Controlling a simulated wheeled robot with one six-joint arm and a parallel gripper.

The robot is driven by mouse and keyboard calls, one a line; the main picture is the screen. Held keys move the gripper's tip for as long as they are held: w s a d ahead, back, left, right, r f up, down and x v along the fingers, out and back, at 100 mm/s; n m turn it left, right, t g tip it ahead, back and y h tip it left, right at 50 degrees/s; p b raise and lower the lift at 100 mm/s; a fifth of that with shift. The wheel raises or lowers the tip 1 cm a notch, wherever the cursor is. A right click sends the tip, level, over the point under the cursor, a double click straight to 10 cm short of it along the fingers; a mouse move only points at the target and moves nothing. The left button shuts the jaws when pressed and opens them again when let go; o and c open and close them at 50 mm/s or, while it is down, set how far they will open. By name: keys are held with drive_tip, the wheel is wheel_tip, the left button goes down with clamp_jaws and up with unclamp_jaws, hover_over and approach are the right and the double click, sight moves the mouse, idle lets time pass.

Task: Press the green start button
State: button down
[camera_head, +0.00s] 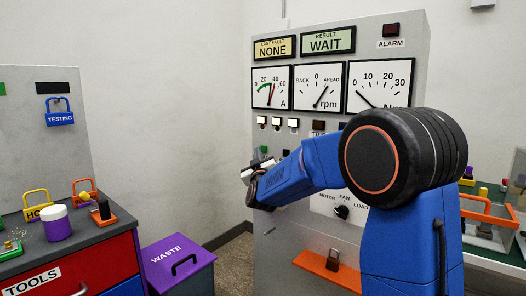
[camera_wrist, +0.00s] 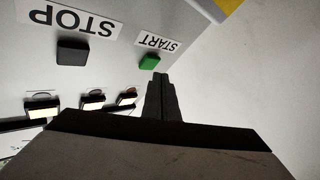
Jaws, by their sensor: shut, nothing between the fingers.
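The green start button (camera_wrist: 149,62) shows in the wrist view beside its START label (camera_wrist: 158,43), on the pale panel. My gripper (camera_wrist: 160,78) is shut and empty, its fingertips pointing toward the button and appearing just short of it in the picture. I cannot tell whether they touch. A dark stop button (camera_wrist: 72,52) sits to the left under a STOP label (camera_wrist: 74,20). In the head view my gripper (camera_head: 252,182) is at the cabinet's left edge, and a small green spot, likely the start button (camera_head: 264,149), shows just above it.
The grey cabinet (camera_head: 270,240) carries dials, lamps and a rotary knob (camera_head: 341,212). An orange shelf with a padlock (camera_head: 331,267) juts out low. A red tool chest (camera_head: 85,265) and a purple waste bin (camera_head: 178,262) stand left. My arm hides part of the panel.

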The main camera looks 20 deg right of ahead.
drive_tip(key=s+a, duration=0.1)
drive_tip(key=a, duration=0.1)
drive_tip(key=s+a, duration=0.2)
idle(0.4)
idle(0.5)
drive_tip(key=s+d+f+m+g+y, duration=0.1)
drive_tip(key=s+f+g, duration=0.4)
drive_tip(key=s, duration=1.3)
drive_tip(key=s+d+f+m+g+y, duration=0.1)
drive_tip(key=s+d+f+g, duration=0.3)
drive_tip(key=s+f, duration=0.7)
drive_tip(key=s+d+f+m+g+y, duration=0.1)
drive_tip(key=s+f+g, duration=0.6)
drive_tip(key=s, duration=1.8)
drive_tip(key=shift+s+d+f+y, duration=0.2)
drive_tip(key=shift+d+f+y, duration=0.25)
drive_tip(key=shift+d, duration=0.55)
